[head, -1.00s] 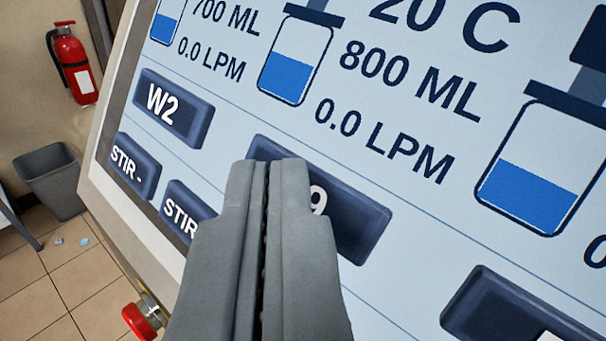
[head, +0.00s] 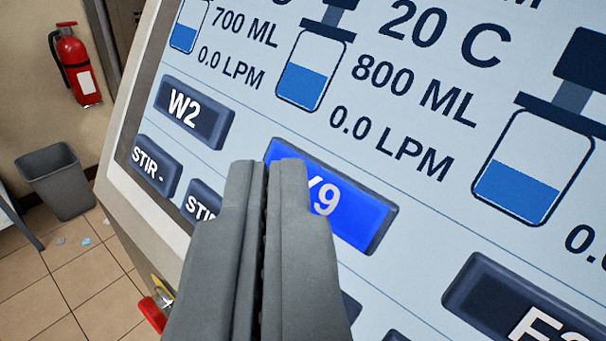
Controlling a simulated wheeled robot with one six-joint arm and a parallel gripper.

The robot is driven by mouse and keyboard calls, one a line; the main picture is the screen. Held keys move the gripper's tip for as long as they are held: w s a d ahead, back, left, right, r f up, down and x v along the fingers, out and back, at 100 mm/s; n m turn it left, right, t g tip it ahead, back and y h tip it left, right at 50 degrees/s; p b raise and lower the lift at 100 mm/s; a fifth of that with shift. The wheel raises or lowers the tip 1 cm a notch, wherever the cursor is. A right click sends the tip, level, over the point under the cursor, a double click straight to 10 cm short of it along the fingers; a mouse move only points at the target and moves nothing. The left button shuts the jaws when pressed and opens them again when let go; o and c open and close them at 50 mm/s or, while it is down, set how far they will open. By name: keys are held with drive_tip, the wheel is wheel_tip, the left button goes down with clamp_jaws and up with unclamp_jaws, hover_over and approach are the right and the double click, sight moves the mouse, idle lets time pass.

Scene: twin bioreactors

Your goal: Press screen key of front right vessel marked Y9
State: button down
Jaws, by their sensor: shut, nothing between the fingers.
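The screen key marked Y9 (head: 352,212) is lit bright blue in the middle of the tilted touch screen (head: 420,270). Its left part is hidden behind my gripper (head: 266,168). My gripper is shut and empty, and its fingertips overlap the left part of the Y9 key in the picture. I cannot tell for sure whether they touch it. Above the key is a vessel picture (head: 308,80) with blue liquid and the readings 800 ML and 0.0 LPM.
Dark key W2 (head: 193,112) is left of Y9, and another dark key (head: 525,310) is at lower right. STIR keys (head: 157,165) lie below W2. A red knob (head: 152,314) sits below the screen frame.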

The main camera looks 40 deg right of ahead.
drive_tip(key=shift+a+r, duration=0.1)
drive_tip(key=shift+a, duration=0.05)
drive_tip(key=shift+s+a+r, duration=0.25)
drive_tip(key=shift+a+r, duration=0.15)
drive_tip(key=shift+a, duration=0.25)
drive_tip(key=shift+s+a+r, duration=0.25)
drive_tip(key=shift+a+r, duration=0.15)
drive_tip(key=shift+a, duration=0.2)
drive_tip(key=shift+s+a+r, duration=0.25)
drive_tip(key=shift+a+r, duration=0.15)
drive_tip(key=shift+a, duration=0.25)
drive_tip(key=shift+s+a, duration=0.1)
drive_tip(key=s+a+f+n+t+y, duration=0.1)
drive_tip(key=s+a+f+y, duration=0.15)
drive_tip(key=s+a, duration=0.4)
drive_tip(key=s+a+f+n+y, duration=0.1)
drive_tip(key=s+a+f, duration=0.3)
drive_tip(key=s, duration=0.6)
drive_tip(key=s+a+f+n+t+y, duration=0.15)
drive_tip(key=s+a+f, duration=0.3)
drive_tip(key=s, duration=0.45)
drive_tip(key=s+a+f+y, duration=0.1)
drive_tip(key=s+a+f, duration=0.3)
drive_tip(key=s+f, duration=0.6)
drive_tip(key=s+a+f+y, duration=0.2)
drive_tip(key=s+a+f, duration=0.1)
drive_tip(key=s+f, duration=0.8)
drive_tip(key=shift+a+f+n, duration=0.4)
drive_tip(key=shift+f+n, duration=0.05)
drive_tip(key=shift+f, duration=0.25)
